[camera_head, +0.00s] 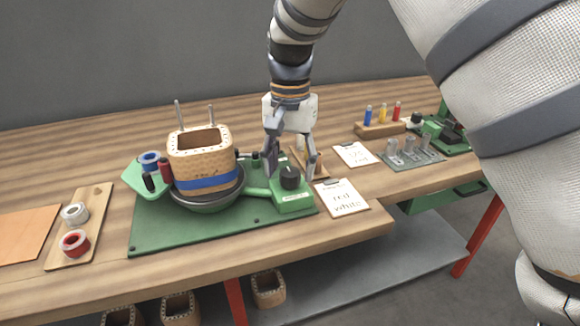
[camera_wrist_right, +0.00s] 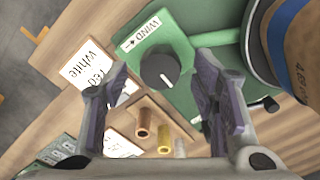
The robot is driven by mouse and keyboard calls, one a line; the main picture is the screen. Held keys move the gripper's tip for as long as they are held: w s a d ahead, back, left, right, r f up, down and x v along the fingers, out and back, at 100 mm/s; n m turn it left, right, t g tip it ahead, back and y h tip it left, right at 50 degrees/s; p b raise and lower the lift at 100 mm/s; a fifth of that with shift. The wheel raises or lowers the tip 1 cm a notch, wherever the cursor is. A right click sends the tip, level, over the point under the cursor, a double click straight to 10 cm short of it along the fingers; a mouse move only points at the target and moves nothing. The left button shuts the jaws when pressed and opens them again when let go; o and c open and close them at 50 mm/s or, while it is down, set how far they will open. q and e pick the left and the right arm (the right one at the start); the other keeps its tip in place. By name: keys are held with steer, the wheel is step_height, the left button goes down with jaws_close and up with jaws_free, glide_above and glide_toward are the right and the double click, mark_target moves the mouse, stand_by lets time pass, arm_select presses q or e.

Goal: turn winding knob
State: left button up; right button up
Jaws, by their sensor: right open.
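The winding knob (camera_head: 290,177) is a black round knob on a green housing at the right end of the green winding machine (camera_head: 150,238). In the right wrist view the knob (camera_wrist_right: 159,70) has a white pointer line and sits beside a label reading WIND with an arrow. My right gripper (camera_head: 294,172) is open and points down over the knob. In the wrist view its two fingers stand apart on either side of the knob, and I cannot tell whether they touch it. A wooden coil former (camera_head: 200,160) with a blue band stands on the machine's round plate. My left gripper is not in view.
A clipboard reading red, white (camera_head: 341,198) lies right of the knob, with another clipboard (camera_head: 355,154) behind. A small wooden block with copper and brass sleeves (camera_wrist_right: 150,135) sits close to the gripper. A board with white (camera_head: 75,213) and red spools (camera_head: 75,242) lies left.

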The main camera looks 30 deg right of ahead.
steer(key=shift+f, duration=0.4)
steer(key=c, duration=1.2)
steer(key=shift+o, duration=0.2)
